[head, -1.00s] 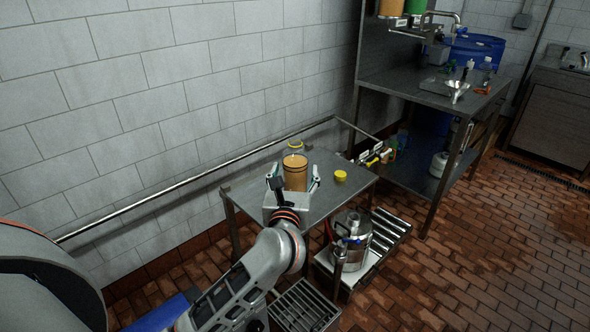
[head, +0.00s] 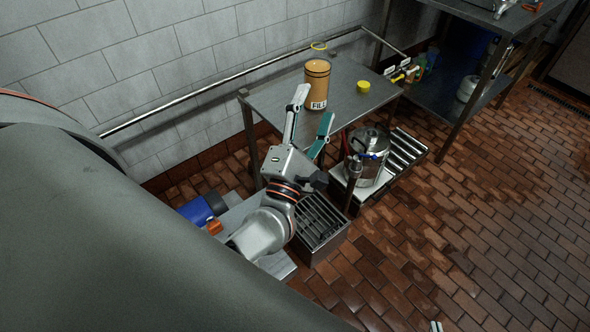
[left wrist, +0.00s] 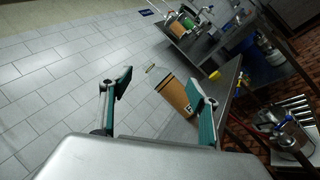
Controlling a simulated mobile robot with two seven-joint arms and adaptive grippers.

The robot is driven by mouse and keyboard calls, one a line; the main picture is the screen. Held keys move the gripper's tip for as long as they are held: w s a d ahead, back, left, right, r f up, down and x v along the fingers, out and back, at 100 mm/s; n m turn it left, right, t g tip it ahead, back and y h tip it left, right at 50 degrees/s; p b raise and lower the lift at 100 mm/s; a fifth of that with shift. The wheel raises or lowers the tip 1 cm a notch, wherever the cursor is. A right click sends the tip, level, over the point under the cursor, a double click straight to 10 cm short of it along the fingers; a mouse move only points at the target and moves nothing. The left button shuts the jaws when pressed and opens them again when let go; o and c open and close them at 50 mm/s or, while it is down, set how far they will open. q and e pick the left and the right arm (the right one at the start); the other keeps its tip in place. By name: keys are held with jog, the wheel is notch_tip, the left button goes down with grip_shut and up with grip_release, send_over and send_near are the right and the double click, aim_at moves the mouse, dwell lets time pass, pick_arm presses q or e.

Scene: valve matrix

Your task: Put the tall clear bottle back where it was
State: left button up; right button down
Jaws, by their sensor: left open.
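The tall clear bottle (head: 317,85) stands upright on the steel table, with orange-brown contents and a "FILL" label. Its clear top is hard to see, with a yellow ring at the neck. In the left wrist view the bottle (left wrist: 176,96) shows between and beyond the fingers, its clear shoulder above the brown part. My left gripper (head: 312,112) is open and empty in front of the bottle, near the table's front edge, apart from it. Small fingertips of my right gripper (head: 437,326) show at the bottom edge; the rest is out of frame.
A yellow cap (head: 363,86) lies on the steel table (head: 345,108) right of the bottle. A steel vessel (head: 368,155) stands on a low roller platform to the right. A grated box (head: 320,222) is on the floor below my left gripper. A rail runs along the wall.

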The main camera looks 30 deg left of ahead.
pick_arm(q)
jog(key=s+d+f+m+g+h, duration=0.2)
jog(key=d+f+m+h, duration=0.25)
jog(key=f+m, duration=0.45)
jog(key=s+d+f+m+g+h, duration=0.2)
jog(key=d+f+m+h, duration=0.3)
jog(key=m, duration=0.5)
jog(key=s+a+f+m+g, duration=0.1)
jog(key=s+f+m+g, duration=0.1)
jog(key=f, duration=0.5)
jog(key=s+a+f+m+g+y, duration=0.1)
jog(key=s+a+f+m+g, duration=0.1)
jog(key=s+f+m, duration=0.3)
jog(key=s+a+f+m+g+y, duration=0.1)
jog(key=s+a+f+m+g, duration=0.1)
jog(key=f, duration=0.8)
jog(key=shift+s+m+g, duration=0.5)
jog(key=shift+s+m, duration=0.65)
jog(key=shift+m, duration=0.05)
